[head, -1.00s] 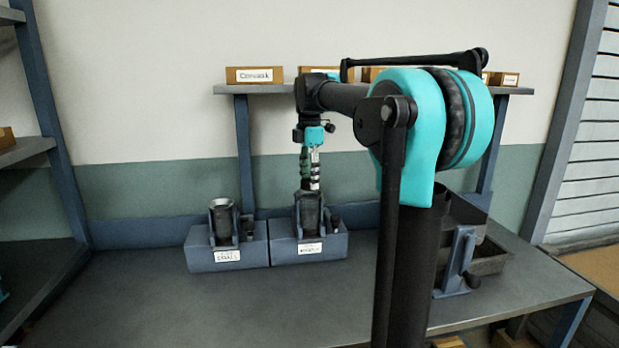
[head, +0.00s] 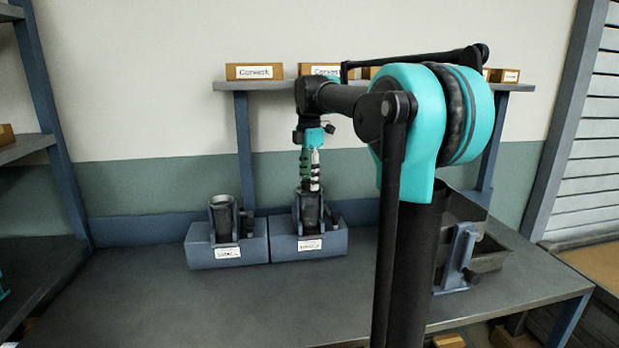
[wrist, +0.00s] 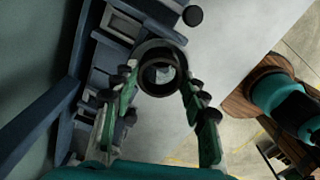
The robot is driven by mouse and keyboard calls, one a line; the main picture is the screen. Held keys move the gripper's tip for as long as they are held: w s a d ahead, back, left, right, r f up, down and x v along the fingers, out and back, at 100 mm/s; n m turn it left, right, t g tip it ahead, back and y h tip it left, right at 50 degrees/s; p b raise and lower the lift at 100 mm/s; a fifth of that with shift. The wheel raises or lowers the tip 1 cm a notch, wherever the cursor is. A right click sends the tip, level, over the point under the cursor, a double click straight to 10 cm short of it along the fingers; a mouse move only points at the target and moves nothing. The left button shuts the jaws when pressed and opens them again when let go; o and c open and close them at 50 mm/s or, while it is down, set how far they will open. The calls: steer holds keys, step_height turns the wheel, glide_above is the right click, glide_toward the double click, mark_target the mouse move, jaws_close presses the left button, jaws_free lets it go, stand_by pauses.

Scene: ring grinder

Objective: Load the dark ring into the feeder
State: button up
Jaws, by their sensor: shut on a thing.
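Two blue-grey feeder blocks stand side by side on the bench, the left feeder (head: 228,252) and the right feeder (head: 309,243), each with a dark upright cup and a white label. My gripper (head: 310,189) points straight down at the top of the right feeder's cup. In the wrist view my gripper (wrist: 159,88) has its green and black fingers closed on the dark ring (wrist: 159,91). A wider round rim (wrist: 160,47) shows just beyond the ring. The ring is hidden in the head view, and I cannot tell how deep it sits in the cup.
A dark open bin (head: 490,255) with a blue bracket stands at the bench's right. A shelf (head: 265,88) with labelled cardboard boxes runs behind and above the feeders. The front and left of the bench (head: 180,300) are clear.

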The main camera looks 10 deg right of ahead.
steer(key=shift+f, duration=0.1)
steer(key=o, duration=1.3)
step_height(320, 180, up, 12)
stand_by(0.3)
